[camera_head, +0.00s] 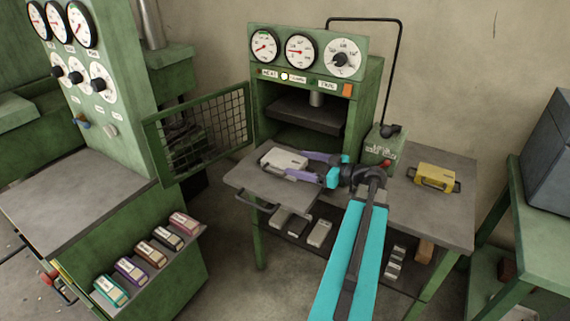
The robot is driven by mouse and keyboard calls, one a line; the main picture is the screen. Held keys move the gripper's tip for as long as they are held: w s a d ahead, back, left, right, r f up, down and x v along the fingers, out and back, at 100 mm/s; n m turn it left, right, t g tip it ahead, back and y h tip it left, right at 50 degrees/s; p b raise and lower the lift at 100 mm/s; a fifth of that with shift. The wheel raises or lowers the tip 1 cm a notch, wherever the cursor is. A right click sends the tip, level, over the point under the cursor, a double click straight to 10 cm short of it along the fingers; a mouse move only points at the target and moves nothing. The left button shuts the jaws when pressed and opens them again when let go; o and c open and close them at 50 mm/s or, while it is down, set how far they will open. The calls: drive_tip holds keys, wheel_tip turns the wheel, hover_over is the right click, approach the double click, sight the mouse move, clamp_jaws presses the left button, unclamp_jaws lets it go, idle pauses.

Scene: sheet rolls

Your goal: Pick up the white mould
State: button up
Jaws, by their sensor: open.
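The white mould (282,159) is a pale flat block on the grey sliding plate (250,180) in front of the press. My gripper (296,164) comes in from the right with its purple fingers open. The fingers point left, and the mould's right end appears between the fingertips. I cannot tell from this view whether they touch it or are above it.
The press (365,100) stands behind, its mesh guard (205,128) swung open at left. A yellow mould (436,176) and a green pump box (383,146) are on the bench (440,215). Several pale blocks lie on the shelf below. Coloured blocks line a left ledge.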

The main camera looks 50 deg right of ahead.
sight(283, 158)
drive_tip(key=shift+x, duration=0.95)
drive_tip(key=shift+w, duration=0.1)
drive_tip(key=shift+p+x, duration=1.35)
drive_tip(key=shift+x, duration=1.1)
drive_tip(key=c, duration=1.6)
drive_tip(key=shift+d+r, duration=0.1)
drive_tip(key=shift+c, duration=1.2)
drive_tip(key=shift+w+r, duration=0.1)
drive_tip(key=shift+r, duration=0.1)
